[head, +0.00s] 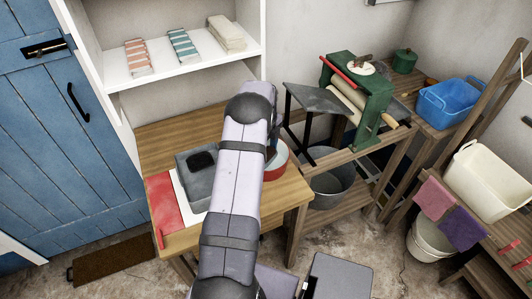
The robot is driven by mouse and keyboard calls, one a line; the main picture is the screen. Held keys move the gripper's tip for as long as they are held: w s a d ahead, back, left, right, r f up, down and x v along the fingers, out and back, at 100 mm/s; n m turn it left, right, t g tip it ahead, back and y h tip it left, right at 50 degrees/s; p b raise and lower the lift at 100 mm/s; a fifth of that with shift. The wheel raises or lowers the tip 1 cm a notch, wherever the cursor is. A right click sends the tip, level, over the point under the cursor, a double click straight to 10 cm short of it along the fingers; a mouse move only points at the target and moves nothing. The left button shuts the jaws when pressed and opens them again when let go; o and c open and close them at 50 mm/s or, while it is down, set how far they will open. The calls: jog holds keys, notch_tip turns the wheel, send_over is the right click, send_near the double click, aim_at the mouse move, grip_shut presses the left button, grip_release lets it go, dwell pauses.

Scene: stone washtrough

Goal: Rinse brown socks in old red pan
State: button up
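The old red pan (277,162) stands on the wooden table, right of my raised arm. Only its red outer wall and part of a pale inside show, because my arm covers its left part. I cannot make out any brown socks. A grey stone trough (186,177) sits on the table left of my arm, with a dark patch (202,160) in it that I cannot identify. My arm rises across the middle of the picture and bends near the pan. My gripper is hidden behind it, so its hold cannot be seen.
A red cloth or mat (164,205) lies at the table's (160,137) front left. A green mangle (371,107) stands behind right, with a metal tub (334,190) below. A blue basin (449,102) and a cream tub (488,181) are at right. Shelves (180,67) hold folded towels.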

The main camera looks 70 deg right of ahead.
dwell(0.4)
jog(key=shift+r+p, duration=0.45)
jog(key=shift+r, duration=0.35)
jog(key=shift+f, duration=0.15)
dwell(0.6)
jog(key=shift+f+b, duration=0.45)
jog(key=shift+f, duration=0.2)
jog(key=shift+r, duration=0.1)
dwell(0.6)
notch_tip(320, 180, up, 14)
jog(key=p, duration=0.9)
dwell(0.8)
dwell(2.4)
